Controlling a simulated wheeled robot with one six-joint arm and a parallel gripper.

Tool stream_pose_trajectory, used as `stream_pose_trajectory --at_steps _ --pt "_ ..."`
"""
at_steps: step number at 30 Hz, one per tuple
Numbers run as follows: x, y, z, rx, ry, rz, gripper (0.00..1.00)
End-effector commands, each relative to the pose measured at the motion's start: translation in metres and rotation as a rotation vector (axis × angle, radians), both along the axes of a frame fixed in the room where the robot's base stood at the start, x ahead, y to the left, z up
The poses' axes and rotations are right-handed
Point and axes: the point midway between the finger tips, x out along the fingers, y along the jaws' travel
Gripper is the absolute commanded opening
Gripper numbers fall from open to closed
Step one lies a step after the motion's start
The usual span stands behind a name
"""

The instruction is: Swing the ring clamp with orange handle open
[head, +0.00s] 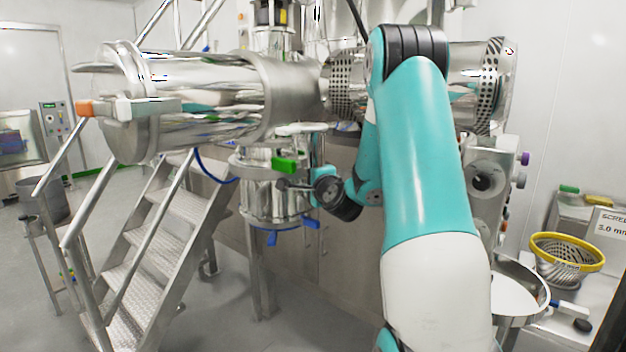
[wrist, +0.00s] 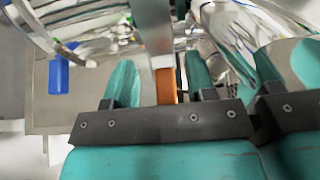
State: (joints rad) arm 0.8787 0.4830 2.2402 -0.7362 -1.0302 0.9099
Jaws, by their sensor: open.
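In the wrist view my gripper (wrist: 160,78) is open, with one teal finger on each side of an orange handle (wrist: 166,88). The handle hangs from a pale metal bar (wrist: 156,35) and sits nearer the right finger; I cannot tell whether that finger touches it. In the head view an orange handle (head: 85,108) on a grey bar shows at the left end of the big steel cylinder. I cannot tell whether it is the same handle. My gripper's fingers are not clear in the head view.
A green handle (head: 284,165) is close to my wrist. Blue levers (head: 272,238) hang below the steel vessel, and a blue part (wrist: 58,75) shows in the wrist view. Metal stairs (head: 165,230) stand left. A yellow-rimmed sieve (head: 567,252) is at right.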

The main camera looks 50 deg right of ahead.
Motion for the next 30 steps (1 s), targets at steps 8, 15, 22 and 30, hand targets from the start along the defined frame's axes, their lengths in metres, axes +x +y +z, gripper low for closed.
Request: stream_pose_trajectory --at_steps 8,15,22,30 --pt "-0.031 0.017 -0.006 -0.002 -0.003 -0.004 0.51" --pt "-0.081 0.046 -0.006 -0.007 -0.004 -0.003 0.51" --pt "-0.105 0.061 -0.007 -0.011 -0.004 0.001 0.51" --pt "-0.129 0.075 -0.006 -0.006 -0.001 -0.003 0.51"
